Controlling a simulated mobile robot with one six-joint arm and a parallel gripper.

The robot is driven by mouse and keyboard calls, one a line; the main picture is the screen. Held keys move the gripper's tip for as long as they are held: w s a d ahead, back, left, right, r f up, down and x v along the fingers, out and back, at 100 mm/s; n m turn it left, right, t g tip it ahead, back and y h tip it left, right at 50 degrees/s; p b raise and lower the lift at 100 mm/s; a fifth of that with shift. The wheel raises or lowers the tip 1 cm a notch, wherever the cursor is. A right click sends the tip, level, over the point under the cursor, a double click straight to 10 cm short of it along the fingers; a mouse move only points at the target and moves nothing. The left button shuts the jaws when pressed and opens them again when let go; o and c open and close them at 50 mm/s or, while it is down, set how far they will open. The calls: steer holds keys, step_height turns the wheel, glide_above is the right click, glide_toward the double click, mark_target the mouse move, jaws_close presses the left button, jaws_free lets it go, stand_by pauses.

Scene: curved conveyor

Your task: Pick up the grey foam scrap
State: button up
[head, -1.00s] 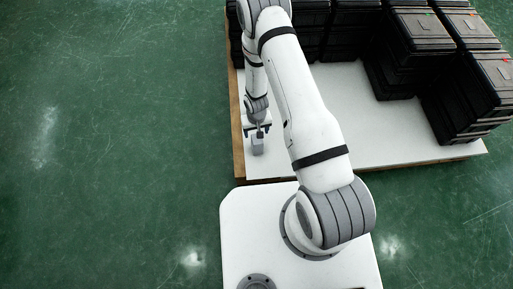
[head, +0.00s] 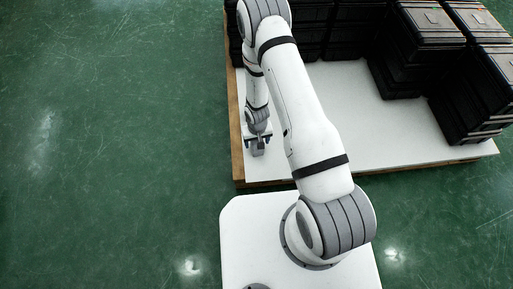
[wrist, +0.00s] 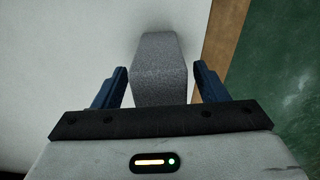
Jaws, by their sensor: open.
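The grey foam scrap (wrist: 160,75) is a speckled grey block. In the wrist view it lies between the two blue fingers of my gripper (wrist: 160,88), with a gap on each side. The fingers are open and do not touch it. In the head view the scrap (head: 258,152) shows only in small part below my gripper (head: 258,139), near the left edge of the white platform; the wrist hides the rest.
The white platform (head: 340,125) has a wooden edge, and green floor (head: 110,130) lies beyond it. Stacked black crates (head: 420,50) stand at the back and right. The platform middle is clear.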

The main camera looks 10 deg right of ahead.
step_height(320, 180, down, 2)
steer(key=shift+f+b, duration=0.1)
steer(key=shift+b, duration=0.45)
steer(key=shift+c, duration=0.6)
steer(key=c, duration=0.9)
